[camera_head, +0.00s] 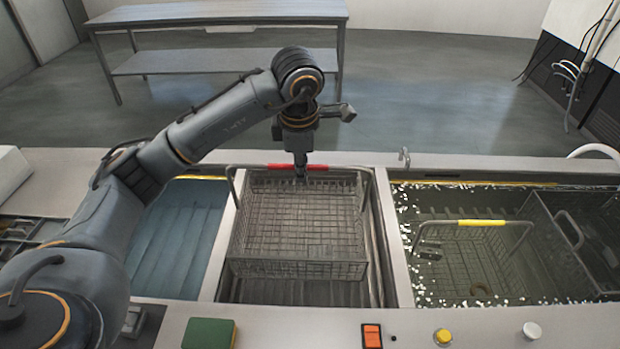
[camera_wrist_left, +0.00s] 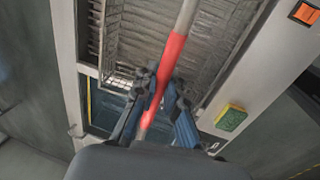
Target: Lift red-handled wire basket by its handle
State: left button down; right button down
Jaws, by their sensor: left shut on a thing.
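The red-handled wire basket (camera_head: 300,228) is in the middle tank compartment in the head view, and it looks empty. Its red handle grip (camera_head: 283,166) runs across the far side of the basket. My left gripper (camera_head: 300,172) points down and is shut on the red handle. In the left wrist view the red handle (camera_wrist_left: 172,62) passes between the fingers of my left gripper (camera_wrist_left: 160,92). Whether the basket touches the compartment floor I cannot tell. My right gripper is not in view.
The right compartment holds bubbling liquid and a yellow-handled basket (camera_head: 482,223). The left compartment (camera_head: 180,235) holds bluish liquid. A green sponge (camera_head: 209,333), an orange switch (camera_head: 372,336) and a yellow knob (camera_head: 443,337) are on the front ledge. A metal table (camera_head: 215,14) stands behind.

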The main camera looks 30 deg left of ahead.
pick_arm(q)
jog(key=s+r, duration=0.1)
jog(key=s+a+r, duration=0.1)
jog(key=r, duration=0.1)
jog(key=shift+s+a+r, duration=0.1)
jog(key=shift+a+r, duration=0.05)
jog(key=s+a+r+p, duration=0.3)
jog(key=s+r+p, duration=0.1)
jog(key=s+r, duration=0.4)
jog(key=shift+a+r, duration=0.4)
jog(key=shift+r, duration=0.35)
jog(key=shift+s+f, duration=0.1)
